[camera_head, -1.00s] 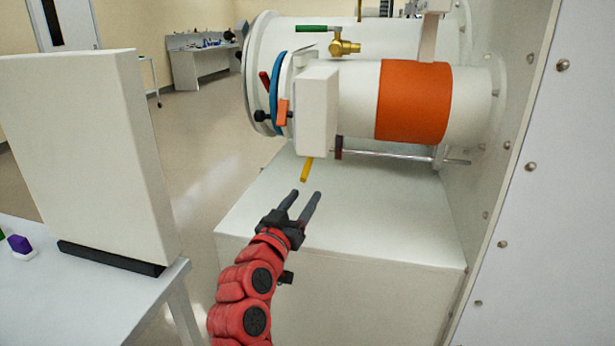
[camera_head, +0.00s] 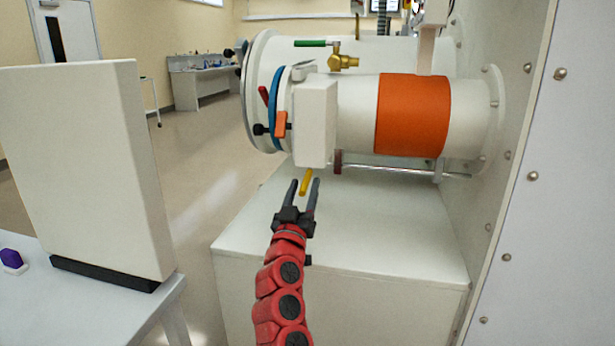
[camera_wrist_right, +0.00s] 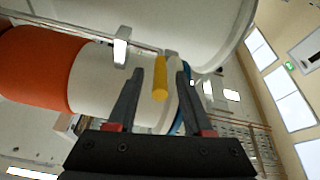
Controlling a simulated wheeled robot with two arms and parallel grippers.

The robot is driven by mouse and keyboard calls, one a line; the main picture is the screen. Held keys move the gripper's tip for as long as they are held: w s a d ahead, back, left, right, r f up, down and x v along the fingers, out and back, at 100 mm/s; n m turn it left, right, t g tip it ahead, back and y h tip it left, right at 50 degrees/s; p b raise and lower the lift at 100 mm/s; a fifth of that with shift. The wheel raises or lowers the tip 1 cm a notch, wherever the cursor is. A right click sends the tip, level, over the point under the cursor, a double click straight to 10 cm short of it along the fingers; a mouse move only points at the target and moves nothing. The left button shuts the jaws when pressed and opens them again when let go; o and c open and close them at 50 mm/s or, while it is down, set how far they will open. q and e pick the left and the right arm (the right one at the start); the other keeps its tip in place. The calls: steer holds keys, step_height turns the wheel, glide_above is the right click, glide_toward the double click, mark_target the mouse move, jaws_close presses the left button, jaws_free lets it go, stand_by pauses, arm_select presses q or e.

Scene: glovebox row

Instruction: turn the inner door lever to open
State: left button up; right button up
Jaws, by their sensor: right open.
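A yellow lever (camera_head: 306,182) hangs below the white box (camera_head: 316,122) on the side of the small white transfer cylinder (camera_head: 358,108). I take it for the inner door lever. It also shows in the wrist view (camera_wrist_right: 160,78), lying between the two fingers. My right gripper (camera_head: 304,184) is open, its dark fingers pointing up on either side of the yellow lever. I see no clear contact. The cylinder carries a wide orange band (camera_head: 412,115) and a blue ring (camera_head: 276,105) at its left end. My left gripper is not in view.
A red handle (camera_head: 264,95) and an orange piece (camera_head: 281,124) sit near the blue ring. A metal rod (camera_head: 400,170) runs under the cylinder. The white bench top (camera_head: 385,230) below is clear. A tall white panel (camera_head: 90,170) stands at left.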

mark_target(308, 173)
steer(key=shift+x, duration=2.2)
jaws_close()
